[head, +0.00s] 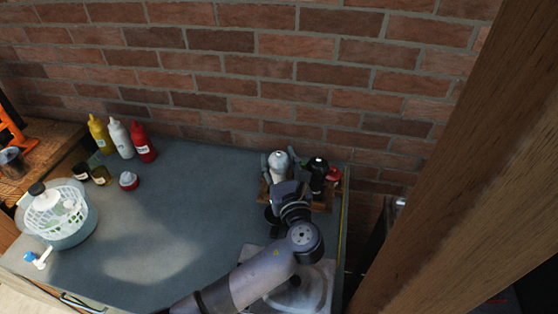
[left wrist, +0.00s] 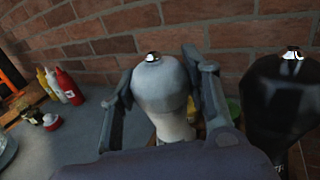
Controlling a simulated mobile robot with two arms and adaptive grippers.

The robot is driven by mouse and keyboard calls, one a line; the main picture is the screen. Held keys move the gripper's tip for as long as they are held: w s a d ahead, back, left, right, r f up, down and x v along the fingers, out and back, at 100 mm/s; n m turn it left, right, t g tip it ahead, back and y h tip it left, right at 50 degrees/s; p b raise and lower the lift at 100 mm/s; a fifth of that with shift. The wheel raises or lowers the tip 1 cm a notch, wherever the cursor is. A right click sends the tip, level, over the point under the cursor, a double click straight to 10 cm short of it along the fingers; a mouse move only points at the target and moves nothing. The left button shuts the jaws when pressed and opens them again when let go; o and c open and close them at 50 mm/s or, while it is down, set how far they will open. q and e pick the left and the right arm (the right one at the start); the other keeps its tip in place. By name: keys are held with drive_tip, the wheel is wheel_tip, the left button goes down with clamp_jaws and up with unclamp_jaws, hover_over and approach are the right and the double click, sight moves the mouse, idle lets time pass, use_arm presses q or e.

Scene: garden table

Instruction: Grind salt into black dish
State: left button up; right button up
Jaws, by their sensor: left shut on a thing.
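The pale grey-white salt grinder (head: 279,158) with a shiny metal top knob stands upright at the back right of the table, by the brick wall. My left gripper (head: 277,170) is shut on it, with one finger on each side of its upper body. The left wrist view shows the grinder (left wrist: 163,95) between the two fingers (left wrist: 167,88), its lower end partly hidden. A black grinder (head: 318,172) stands just to its right and shows large in the left wrist view (left wrist: 280,100). I cannot make out the black dish. My right gripper is out of view.
A wooden holder (head: 321,205) is under the grinders, with a red item (head: 334,174) beside them. Yellow, white and red bottles (head: 143,142), dark jars (head: 101,175) and a salad spinner (head: 70,230) stand at left. The middle of the grey table (head: 160,225) is clear.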

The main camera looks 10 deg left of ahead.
use_arm(q)
drive_tip(key=o, duration=1.2)
drive_tip(key=v, duration=1.2)
